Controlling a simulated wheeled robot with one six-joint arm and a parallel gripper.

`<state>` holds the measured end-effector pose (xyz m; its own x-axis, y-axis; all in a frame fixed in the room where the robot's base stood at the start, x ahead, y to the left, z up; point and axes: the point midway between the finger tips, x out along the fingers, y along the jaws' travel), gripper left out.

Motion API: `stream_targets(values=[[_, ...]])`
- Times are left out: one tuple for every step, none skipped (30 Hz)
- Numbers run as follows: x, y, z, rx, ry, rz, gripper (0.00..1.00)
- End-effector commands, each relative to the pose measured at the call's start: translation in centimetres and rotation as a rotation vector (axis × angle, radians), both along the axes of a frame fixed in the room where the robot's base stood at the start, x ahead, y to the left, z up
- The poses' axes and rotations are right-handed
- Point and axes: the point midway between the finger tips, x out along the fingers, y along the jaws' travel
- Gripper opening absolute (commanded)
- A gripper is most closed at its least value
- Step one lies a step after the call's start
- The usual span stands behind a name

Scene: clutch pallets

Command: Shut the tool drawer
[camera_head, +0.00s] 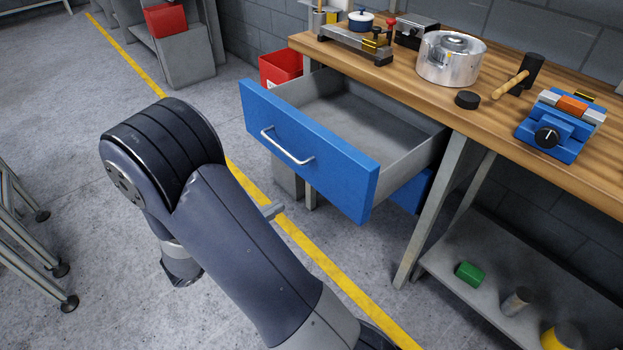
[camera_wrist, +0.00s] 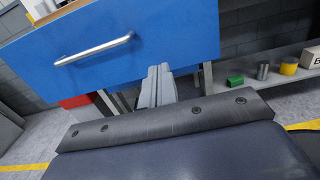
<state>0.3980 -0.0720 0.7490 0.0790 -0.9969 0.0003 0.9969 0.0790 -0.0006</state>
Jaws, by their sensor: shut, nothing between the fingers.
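The tool drawer (camera_head: 308,143) has a blue front with a silver bar handle (camera_head: 287,147). It is pulled well out from under the wooden workbench, and its grey inside (camera_head: 365,120) looks empty. In the wrist view the blue front (camera_wrist: 150,30) fills the upper left, with the handle (camera_wrist: 93,50) left of my fingers. My gripper (camera_wrist: 158,72) is shut and empty, its fingertips at the lower edge of the drawer front in that view.
The bench top (camera_head: 400,78) carries a metal pot (camera_head: 451,60), a mallet (camera_head: 520,78), a blue vise (camera_head: 560,125) and a black puck (camera_head: 467,100). A red bin (camera_head: 281,66) stands behind the drawer. A lower shelf (camera_head: 450,255) is at the right. The floor in front is open.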

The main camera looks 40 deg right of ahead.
Motion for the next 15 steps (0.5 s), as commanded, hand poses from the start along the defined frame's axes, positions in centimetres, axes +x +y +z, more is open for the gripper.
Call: stream_targets(values=[[0.0, -0.7, -0.1, 0.0, 0.0, -0.004, 0.0], [0.0, -1.1, -0.1, 0.0, 0.0, -0.005, 0.0], [0.0, -1.7, -0.1, 0.0, 0.0, -0.005, 0.0], [0.0, -2.3, -0.1, 0.0, 0.0, -0.007, 0.0], [0.1, -2.8, -0.1, 0.0, -0.001, -0.006, 0.0], [0.2, -3.5, -0.1, 0.001, -0.001, -0.007, 0.0], [0.2, -4.0, -0.1, 0.0, -0.001, -0.006, 0.0], [0.2, -4.6, -0.1, 0.0, 0.0, -0.007, 0.0], [0.3, -5.2, -0.1, 0.0, 0.0, -0.007, 0.0], [0.3, -5.8, -0.1, 0.0, 0.0, -0.007, 0.0], [0.4, -6.3, -0.1, 0.001, 0.0, -0.006, 0.0], [0.4, -7.0, -0.1, 0.0, 0.0, -0.006, 0.0], [0.5, -7.5, -0.1, 0.0, -0.001, -0.007, 0.0], [0.5, -8.0, -0.1, 0.0, -0.001, -0.006, 0.0], [0.6, -8.6, -0.1, 0.0, -0.001, -0.006, 0.0]])
